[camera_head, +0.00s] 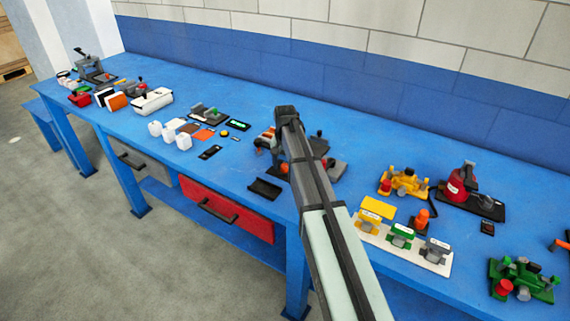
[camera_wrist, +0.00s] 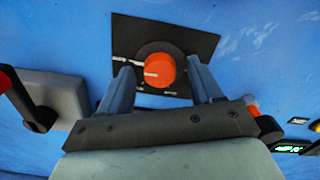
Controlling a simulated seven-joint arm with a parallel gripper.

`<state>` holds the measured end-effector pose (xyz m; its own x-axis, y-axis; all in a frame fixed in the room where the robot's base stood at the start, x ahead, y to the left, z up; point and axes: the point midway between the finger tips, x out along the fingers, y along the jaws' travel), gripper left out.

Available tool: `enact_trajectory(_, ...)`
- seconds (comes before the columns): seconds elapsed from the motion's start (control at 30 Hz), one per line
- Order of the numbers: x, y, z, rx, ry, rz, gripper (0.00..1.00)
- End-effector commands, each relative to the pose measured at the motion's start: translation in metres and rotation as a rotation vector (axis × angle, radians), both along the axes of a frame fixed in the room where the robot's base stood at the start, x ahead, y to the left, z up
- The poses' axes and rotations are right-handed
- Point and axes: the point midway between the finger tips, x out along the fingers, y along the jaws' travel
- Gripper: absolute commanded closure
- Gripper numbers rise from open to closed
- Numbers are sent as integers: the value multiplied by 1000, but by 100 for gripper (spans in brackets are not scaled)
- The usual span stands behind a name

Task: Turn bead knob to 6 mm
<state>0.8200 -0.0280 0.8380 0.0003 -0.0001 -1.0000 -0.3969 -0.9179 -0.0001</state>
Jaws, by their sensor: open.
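The bead knob (camera_wrist: 159,70) is a round orange-red knob with a white pointer line on its face. The line points to the left in the wrist view. The knob sits on a dark square plate (camera_wrist: 190,40) with small white marks, too small to read. My gripper (camera_wrist: 161,68) is open, with one finger on each side of the knob. Gaps show between the fingers and the knob, and I cannot tell how deep the fingertips reach. In the head view my arm hides the knob.
A grey block with a red-tipped black lever (camera_wrist: 52,100) stands close on the left in the wrist view. A small orange part (camera_wrist: 252,108) shows at the right. On the blue bench (camera_head: 232,170), several devices stand along both sides of my arm.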

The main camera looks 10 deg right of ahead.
Motion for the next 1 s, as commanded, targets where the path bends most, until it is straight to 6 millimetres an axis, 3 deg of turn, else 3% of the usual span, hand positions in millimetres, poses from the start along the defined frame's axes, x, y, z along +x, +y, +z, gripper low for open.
enact_trajectory(0.27,0,0,16,0,-1,0,35)
enact_trajectory(0.7,1,0,92,0,-2,0,35)
enact_trajectory(1.0,1,0,129,0,-1,0,35)
